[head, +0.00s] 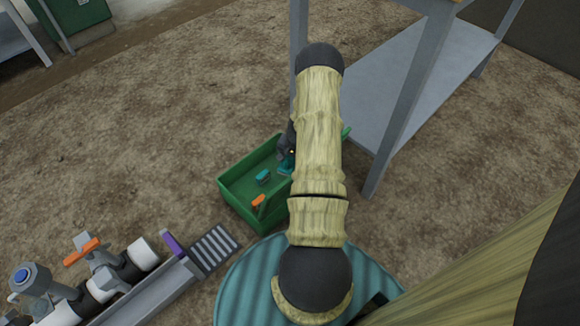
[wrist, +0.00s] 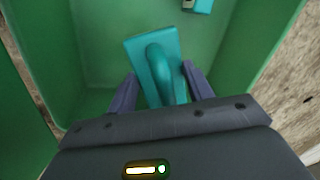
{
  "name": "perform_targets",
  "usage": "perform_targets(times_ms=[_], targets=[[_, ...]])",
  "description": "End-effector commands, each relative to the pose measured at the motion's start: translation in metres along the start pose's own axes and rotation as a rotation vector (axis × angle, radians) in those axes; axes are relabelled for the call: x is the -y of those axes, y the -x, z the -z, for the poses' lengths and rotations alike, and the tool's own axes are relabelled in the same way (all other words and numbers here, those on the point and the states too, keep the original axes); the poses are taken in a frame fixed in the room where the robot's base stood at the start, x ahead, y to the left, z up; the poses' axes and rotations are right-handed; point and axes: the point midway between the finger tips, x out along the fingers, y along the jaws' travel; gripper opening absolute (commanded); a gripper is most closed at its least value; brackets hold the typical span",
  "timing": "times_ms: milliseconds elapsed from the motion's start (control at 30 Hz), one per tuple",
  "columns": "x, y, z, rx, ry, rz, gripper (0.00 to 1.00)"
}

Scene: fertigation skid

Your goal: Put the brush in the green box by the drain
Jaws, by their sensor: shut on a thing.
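The green box (head: 236,205) stands on the ground beside the drain grate (head: 214,248). My gripper (wrist: 158,88) is shut on the brush (wrist: 138,52), a teal flat block with a raised, rounded handle. The handle is between the two fingers. In the head view the brush (head: 286,168) shows at the box's right part, beside my arm, which hides much of that side. In the wrist view the box walls (wrist: 25,110) lie on both sides of the brush. I cannot tell whether the brush touches the box floor.
A smaller teal item (head: 263,177) lies in the box, and an orange piece (head: 258,201) is at its front side. A grey table (head: 412,100) stands to the right. Pipes with valves (head: 100,285) lie at lower left. A ribbed teal round lid (head: 245,285) is in front.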

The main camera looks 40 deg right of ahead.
Motion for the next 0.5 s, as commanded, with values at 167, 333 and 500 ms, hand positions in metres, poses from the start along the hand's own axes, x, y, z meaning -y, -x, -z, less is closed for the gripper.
perform_targets(times_ms=[167, 333, 500], targets=[[-0.004, -0.020, 0.000, 0.001, 0.000, 0.000, 0.26], [-0.007, -0.038, 0.000, 0.000, 0.000, 0.000, 0.26], [-0.007, -0.038, 0.000, -0.001, 0.001, 0.000, 0.26]])
